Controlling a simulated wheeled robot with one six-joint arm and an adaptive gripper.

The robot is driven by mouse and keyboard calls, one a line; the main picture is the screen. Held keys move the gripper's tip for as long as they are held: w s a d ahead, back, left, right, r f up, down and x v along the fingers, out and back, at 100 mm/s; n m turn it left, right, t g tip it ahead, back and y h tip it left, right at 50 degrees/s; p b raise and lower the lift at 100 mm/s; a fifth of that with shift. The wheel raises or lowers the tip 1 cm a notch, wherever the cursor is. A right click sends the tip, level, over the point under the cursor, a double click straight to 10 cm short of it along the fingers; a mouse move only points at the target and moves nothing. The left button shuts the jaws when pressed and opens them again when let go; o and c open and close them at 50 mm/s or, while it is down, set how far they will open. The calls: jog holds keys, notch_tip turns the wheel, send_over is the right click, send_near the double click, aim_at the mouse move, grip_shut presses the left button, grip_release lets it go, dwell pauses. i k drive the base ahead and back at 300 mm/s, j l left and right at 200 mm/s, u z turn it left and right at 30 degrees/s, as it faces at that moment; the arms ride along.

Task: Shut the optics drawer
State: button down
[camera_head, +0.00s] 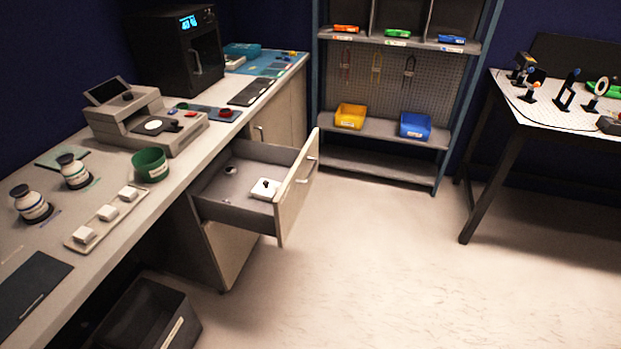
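An open drawer (297,190) sticks out to the right from under the long counter on the left. Its front panel is pale with a metal handle (307,168). Inside the grey drawer lie a small white box (265,189) with a dark knob and a small dark round item near the back. No label naming the drawer as the optics drawer can be read. My gripper is not in view.
A dark bin (148,318) stands on the floor under the counter (150,215). A shelf rack (385,170) with yellow and blue bins stands at the back. An optics table (545,112) stands at the right. The floor (400,270) before the drawer is clear.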

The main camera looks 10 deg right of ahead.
aim_at(296, 169)
jog(key=i+l+u, duration=0.1)
jog(key=i+l, duration=0.25)
jog(key=i, duration=0.15)
jog(key=i+l+u, duration=0.1)
jog(key=i+l, duration=0.25)
jog(key=i, duration=0.15)
